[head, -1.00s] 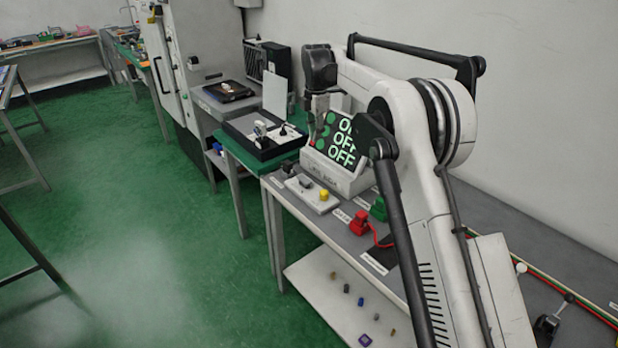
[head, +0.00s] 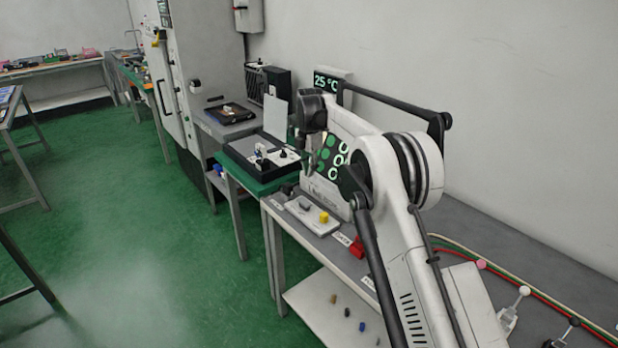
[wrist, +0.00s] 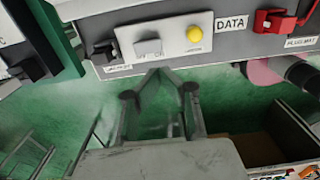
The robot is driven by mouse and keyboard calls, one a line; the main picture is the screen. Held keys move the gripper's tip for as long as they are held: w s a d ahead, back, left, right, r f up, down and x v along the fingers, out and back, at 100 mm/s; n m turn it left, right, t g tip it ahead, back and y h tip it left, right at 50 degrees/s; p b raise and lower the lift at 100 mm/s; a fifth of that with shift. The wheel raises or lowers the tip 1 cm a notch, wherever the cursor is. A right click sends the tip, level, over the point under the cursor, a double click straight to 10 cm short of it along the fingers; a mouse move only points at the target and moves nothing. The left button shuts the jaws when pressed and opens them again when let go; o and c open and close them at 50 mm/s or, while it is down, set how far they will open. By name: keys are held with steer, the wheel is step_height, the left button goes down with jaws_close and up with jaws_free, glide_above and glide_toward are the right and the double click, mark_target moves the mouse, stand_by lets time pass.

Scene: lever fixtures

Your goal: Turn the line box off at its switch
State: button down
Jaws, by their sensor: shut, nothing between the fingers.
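A white plate (wrist: 172,42) on the bench edge carries a grey switch (wrist: 148,47) with "ON" lettering beside it and a yellow knob (wrist: 194,33). The plate also shows in the head view (head: 314,222). A small label below the switch is too blurred to read, so I cannot tell whether this is the line box. My gripper (wrist: 162,71) is shut and empty, its fingertips together just below the plate in the wrist view; contact cannot be told. In the head view my gripper (head: 308,150) is partly hidden, in front of a status board (head: 327,160) with green dots and white rings.
A red clamp-like part (wrist: 280,20) sits right of the "DATA" label (wrist: 232,23). A black-edged tray (head: 262,157) on a green table stands left of the bench. A "25 °C" display (head: 328,81) is behind my arm.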

mark_target(309, 204)
step_height(309, 204, down, 12)
steer(key=shift+p, duration=0.4)
